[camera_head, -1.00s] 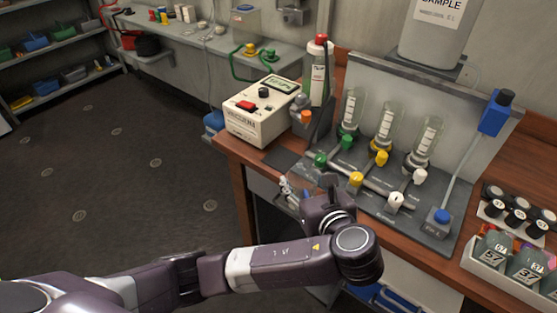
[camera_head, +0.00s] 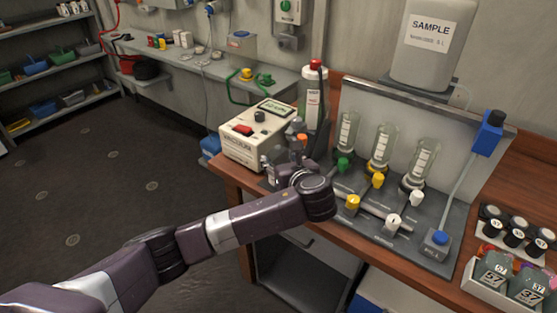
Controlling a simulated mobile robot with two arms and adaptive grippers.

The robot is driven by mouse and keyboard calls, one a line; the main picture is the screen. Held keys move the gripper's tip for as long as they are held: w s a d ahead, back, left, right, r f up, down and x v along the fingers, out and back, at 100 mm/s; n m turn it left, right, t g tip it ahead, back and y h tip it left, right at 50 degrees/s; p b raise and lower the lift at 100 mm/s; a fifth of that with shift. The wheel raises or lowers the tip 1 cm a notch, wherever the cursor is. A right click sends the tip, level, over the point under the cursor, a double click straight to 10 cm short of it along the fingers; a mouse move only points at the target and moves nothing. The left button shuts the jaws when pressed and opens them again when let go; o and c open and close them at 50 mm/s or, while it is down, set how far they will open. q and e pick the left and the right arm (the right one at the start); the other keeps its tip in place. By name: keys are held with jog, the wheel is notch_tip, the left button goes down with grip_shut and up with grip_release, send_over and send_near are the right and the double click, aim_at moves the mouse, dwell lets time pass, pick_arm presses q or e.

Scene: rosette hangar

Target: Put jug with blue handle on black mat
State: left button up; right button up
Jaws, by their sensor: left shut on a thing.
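My left gripper (camera_head: 270,166) is at the front edge of the wooden bench, just right of the cream vacuum box. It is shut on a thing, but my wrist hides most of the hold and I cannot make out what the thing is. I cannot pick out a jug with a blue handle in this view. A dark flat patch by the gripper, largely covered by my arm, may be the black mat (camera_head: 267,183). My right gripper is not in view.
The cream box (camera_head: 258,136) stands left of the gripper. A grey rig (camera_head: 410,224) with glass tubes and coloured knobs fills the bench on the right. Dark-lidded jars (camera_head: 515,233) and a white crate (camera_head: 488,291) of numbered containers stand far right. Open floor lies left.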

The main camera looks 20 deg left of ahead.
pick_arm(q)
jog(key=shift+w+a+f, duration=0.4)
jog(key=shift+w+f, duration=0.2)
jog(key=shift+f, duration=0.15)
jog(key=o, duration=1.2)
jog(key=shift+f, duration=0.1)
jog(key=shift+s+d, duration=0.1)
jog(key=v, duration=1.2)
